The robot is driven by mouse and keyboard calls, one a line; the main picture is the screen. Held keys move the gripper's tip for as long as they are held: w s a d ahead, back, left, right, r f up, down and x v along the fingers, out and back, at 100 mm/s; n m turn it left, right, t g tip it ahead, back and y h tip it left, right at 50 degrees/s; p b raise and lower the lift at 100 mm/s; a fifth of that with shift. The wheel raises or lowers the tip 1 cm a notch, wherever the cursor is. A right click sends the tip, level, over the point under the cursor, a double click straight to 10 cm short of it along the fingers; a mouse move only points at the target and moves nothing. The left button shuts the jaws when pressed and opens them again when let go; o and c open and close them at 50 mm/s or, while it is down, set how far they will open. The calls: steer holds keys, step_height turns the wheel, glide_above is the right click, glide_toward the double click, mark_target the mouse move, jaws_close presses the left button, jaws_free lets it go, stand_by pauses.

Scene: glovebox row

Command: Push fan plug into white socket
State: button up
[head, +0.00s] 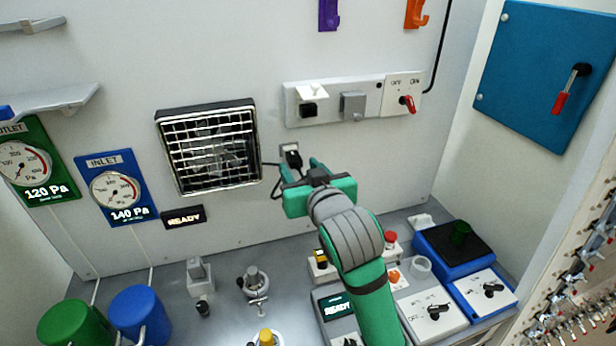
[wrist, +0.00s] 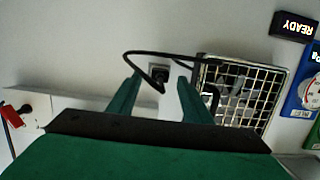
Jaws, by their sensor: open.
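The black fan plug (head: 293,158) sits at a small pale wall plate (head: 284,148), right of the fan (head: 208,146). In the wrist view the dark plug (wrist: 158,74) shows beyond and between my fingertips, with its black cable (wrist: 150,54) looping to the fan. My gripper (head: 298,172) is open and empty close to the plug; in the wrist view its green fingers (wrist: 158,88) stand apart. The white socket (head: 312,91), with a raised white flap and a dark face below, is at the left of the wall strip (head: 333,116). Whether the fingers touch the plug cannot be told.
A grey-covered socket (head: 353,105) and a red-handled OFF/ON switch (head: 407,103) share the strip. Two gauges (head: 120,187) hang left of the fan. The wall around the plug is clear.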

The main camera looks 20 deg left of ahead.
mark_target(299, 166)
steer(key=shift+x, duration=1.8)
steer(key=shift+w, duration=0.1)
jaws_close()
